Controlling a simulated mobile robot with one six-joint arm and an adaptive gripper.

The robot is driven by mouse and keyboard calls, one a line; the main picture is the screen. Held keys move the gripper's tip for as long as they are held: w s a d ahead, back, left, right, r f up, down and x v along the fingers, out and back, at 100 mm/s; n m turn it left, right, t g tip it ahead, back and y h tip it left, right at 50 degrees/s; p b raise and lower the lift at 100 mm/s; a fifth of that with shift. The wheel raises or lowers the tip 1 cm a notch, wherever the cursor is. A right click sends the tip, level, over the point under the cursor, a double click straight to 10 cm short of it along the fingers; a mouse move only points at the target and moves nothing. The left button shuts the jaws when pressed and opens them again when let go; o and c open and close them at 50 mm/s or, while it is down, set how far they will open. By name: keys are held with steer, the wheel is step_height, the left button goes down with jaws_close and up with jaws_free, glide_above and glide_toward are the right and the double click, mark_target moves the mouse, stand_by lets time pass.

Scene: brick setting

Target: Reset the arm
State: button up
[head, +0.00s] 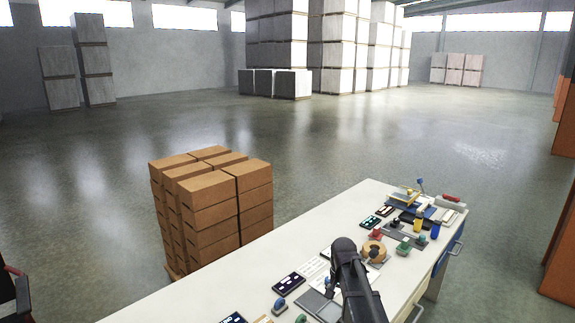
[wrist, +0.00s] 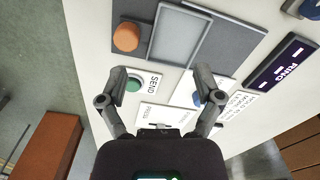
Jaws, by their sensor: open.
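My gripper (wrist: 161,84) is open and empty in the wrist view, its two fingers spread above a white worktop. A green button (wrist: 133,84) with a "SEND" label lies close by the left fingertip. A blue knob (wrist: 197,98) shows beside the right finger. In the head view my dark arm rises over the front of the white bench (head: 234,276); I cannot make out the fingers there.
An orange round knob (wrist: 126,36), a grey plate (wrist: 180,38) and a dark "RING" panel (wrist: 283,62) lie on the worktop. Several small devices crowd the bench's right part, including a tan ring (head: 374,250). A brown box stack (head: 211,208) stands behind the bench. Open floor lies beyond.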

steer(key=s+f+n+b, duration=0.1)
steer(key=s+f+b, duration=0.1)
steer(key=s, duration=0.4)
steer(key=s+f+n+b, duration=0.2)
steer(key=s+f+b, duration=0.1)
steer(key=s, duration=0.3)
steer(key=s+f+n+b, duration=0.2)
steer(key=s+f+b, duration=0.1)
steer(key=s, duration=0.3)
steer(key=shift+d+f, duration=0.3)
steer(key=shift+s+r, duration=0.3)
steer(key=shift+s, duration=0.05)
step_height(320, 180, up, 14)
steer(key=p, duration=1.4)
steer(key=shift+f, duration=0.25)
